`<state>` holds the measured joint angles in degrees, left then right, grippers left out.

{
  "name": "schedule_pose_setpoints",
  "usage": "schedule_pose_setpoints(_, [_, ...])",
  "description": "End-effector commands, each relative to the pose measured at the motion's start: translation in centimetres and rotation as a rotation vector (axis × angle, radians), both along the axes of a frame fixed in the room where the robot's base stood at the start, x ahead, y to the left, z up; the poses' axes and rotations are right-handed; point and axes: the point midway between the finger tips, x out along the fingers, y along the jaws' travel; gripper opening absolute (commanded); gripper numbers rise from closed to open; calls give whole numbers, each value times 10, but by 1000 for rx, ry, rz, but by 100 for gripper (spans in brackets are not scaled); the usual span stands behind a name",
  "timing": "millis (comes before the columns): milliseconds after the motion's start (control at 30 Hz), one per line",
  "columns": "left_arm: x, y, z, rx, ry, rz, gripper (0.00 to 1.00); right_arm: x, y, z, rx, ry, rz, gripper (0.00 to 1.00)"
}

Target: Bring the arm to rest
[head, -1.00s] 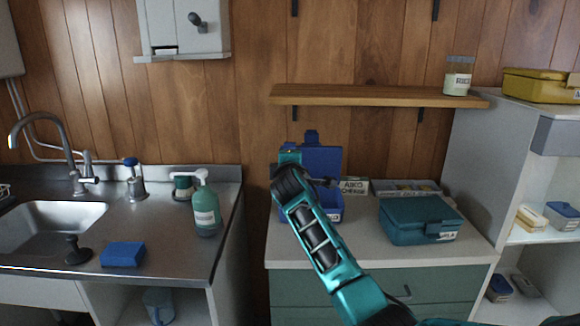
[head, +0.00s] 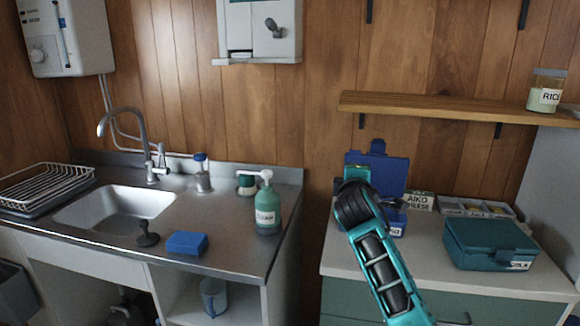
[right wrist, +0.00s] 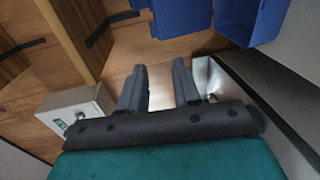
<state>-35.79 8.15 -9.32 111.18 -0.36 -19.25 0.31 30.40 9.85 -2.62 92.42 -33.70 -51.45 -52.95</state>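My right arm (head: 385,265) comes in from the lower right in the head view and reaches up in front of the worktop. Its wrist end covers part of an open blue lunch box (head: 390,175), and its fingers are hard to make out there. In the right wrist view my right gripper (right wrist: 160,66) has its two dark fingers apart, with nothing between them. The open blue box also shows at the top of that view (right wrist: 183,18). The fingers appear clear of it. My left gripper is in neither view.
A teal box (head: 485,245), a cheese packet (head: 418,202) and a divided tray (head: 455,207) share the worktop. A wooden shelf (head: 430,107) with a rice jar (head: 545,92) hangs above. To the left are a green pump bottle (head: 267,208), blue sponge (head: 187,243) and sink (head: 120,212).

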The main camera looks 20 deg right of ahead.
Motion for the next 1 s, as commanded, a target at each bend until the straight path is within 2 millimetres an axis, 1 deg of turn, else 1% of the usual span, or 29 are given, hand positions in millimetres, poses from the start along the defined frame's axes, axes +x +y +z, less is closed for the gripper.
schedule_pose_setpoints(67, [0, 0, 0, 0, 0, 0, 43, 0, 0, -1, 1, 0, 1, 32])
schedule_pose_setpoints(167, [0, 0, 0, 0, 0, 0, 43, -4, 6, -17, 30, 6, 19, 32])
schedule_pose_setpoints(267, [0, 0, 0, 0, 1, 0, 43, -15, 21, -58, 110, 15, 65, 32])
schedule_pose_setpoints(300, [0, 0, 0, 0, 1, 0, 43, -23, 30, -79, 160, 20, 89, 32])
schedule_pose_setpoints(367, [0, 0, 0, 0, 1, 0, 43, -40, 44, -115, 252, 29, 126, 32])
schedule_pose_setpoints(400, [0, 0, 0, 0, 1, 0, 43, -53, 55, -138, 321, 35, 148, 32])
schedule_pose_setpoints(467, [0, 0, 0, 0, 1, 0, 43, -74, 71, -171, 432, 43, 177, 32])
schedule_pose_setpoints(500, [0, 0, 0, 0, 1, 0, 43, -90, 82, -192, 506, 52, 190, 32])
schedule_pose_setpoints(567, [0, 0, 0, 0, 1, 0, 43, -117, 97, -220, 624, 63, 202, 32])
schedule_pose_setpoints(600, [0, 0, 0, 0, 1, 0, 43, -135, 107, -238, 705, 72, 207, 32])
schedule_pose_setpoints(667, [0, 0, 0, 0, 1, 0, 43, -165, 122, -261, 828, 86, 202, 32])
schedule_pose_setpoints(700, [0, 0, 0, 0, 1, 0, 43, -186, 131, -275, 911, 95, 195, 32])
schedule_pose_setpoints(767, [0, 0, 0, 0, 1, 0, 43, -216, 144, -292, 1033, 105, 177, 32])
schedule_pose_setpoints(800, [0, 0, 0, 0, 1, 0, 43, -235, 152, -301, 1110, 112, 159, 32])
schedule_pose_setpoints(900, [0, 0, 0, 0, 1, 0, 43, -276, 167, -317, 1275, 121, 111, 32])
schedule_pose_setpoints(1000, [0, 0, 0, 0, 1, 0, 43, -305, 177, -325, 1392, 124, 67, 32])
